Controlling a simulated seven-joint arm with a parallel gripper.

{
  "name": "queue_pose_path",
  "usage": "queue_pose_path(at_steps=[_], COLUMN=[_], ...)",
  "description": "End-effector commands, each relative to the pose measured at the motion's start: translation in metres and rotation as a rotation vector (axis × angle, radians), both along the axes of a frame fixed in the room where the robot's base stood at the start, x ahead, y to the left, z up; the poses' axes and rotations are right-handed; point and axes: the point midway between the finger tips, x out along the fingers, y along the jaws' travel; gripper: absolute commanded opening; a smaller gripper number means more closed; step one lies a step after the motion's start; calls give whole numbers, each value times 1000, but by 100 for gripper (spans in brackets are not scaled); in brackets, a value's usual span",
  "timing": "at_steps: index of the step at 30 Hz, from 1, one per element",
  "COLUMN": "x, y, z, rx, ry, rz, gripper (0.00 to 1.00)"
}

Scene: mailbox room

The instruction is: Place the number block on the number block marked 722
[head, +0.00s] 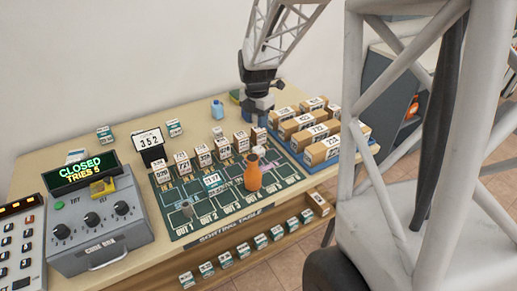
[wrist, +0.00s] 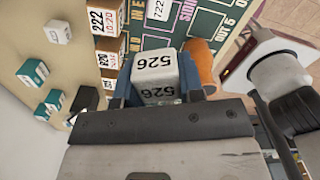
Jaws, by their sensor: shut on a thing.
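My gripper (head: 258,114) is above the back right part of the green sorting mat (head: 180,221). In the head view this block shows only as a small white shape (head: 259,135) under the gripper. A block that reads 722 (wrist: 158,10) lies on the mat at the top of the wrist view.
An orange vase (head: 252,175) stands on the mat close to the held block. Several labelled boxes (head: 182,163) line the mat's back edge. A tray of cartons (head: 322,151) is at right. A control box reading CLOSED, TRIES 5 (head: 97,219) stands at left.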

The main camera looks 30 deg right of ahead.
Motion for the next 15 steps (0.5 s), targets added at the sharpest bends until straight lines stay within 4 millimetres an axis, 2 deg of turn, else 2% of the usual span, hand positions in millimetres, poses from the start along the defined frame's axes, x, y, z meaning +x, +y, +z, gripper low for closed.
queue_pose_path(at_steps=[7,15], x=[0,0], y=[0,0], z=[-11,-47], rx=[1,1], ry=[1,1], rz=[0,0], gripper=[9,9])
